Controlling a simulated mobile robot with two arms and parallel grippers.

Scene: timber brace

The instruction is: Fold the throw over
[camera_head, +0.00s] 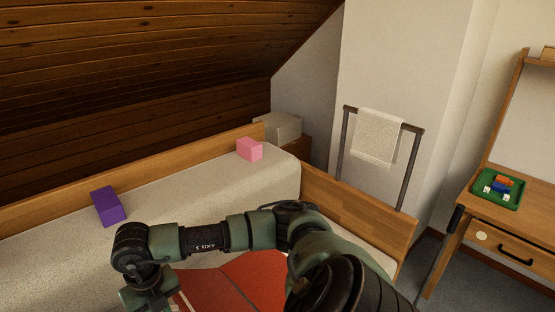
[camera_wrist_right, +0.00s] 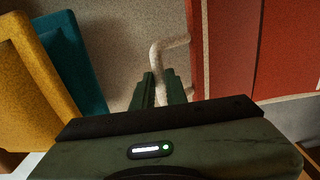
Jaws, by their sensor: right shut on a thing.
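The red throw (camera_head: 255,278) lies on the bed at the bottom of the head view, partly hidden behind my arm. It also shows at the right of the right wrist view (camera_wrist_right: 225,50), as red panels with a dark line between them. A pale bent loop (camera_wrist_right: 170,44) stands out at the throw's left edge there. My right gripper (camera_wrist_right: 160,88) is shut on this loop. In the head view my right arm reaches across to the left, and its fingertips are not visible. My left gripper is not in view.
A yellow panel (camera_wrist_right: 35,75) and a teal panel (camera_wrist_right: 78,55) stand left of the gripper. On the bed (camera_head: 190,190) are a purple block (camera_head: 107,206) and a pink block (camera_head: 249,149). A towel rail (camera_head: 343,150) and a desk (camera_head: 520,215) with a green tray (camera_head: 512,200) stand right.

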